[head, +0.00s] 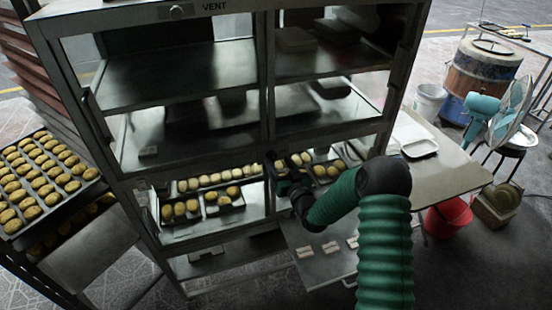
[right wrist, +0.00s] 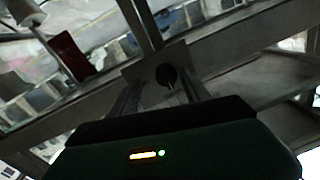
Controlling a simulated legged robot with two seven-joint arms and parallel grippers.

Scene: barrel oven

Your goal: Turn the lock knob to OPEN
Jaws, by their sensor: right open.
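My left gripper is not in view.
Trays of buns (head: 212,205) sit on a lower shelf, and a bun rack (head: 45,190) stands at left. A side table (head: 455,170), red bucket (head: 447,217) and fan (head: 510,105) are at right.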

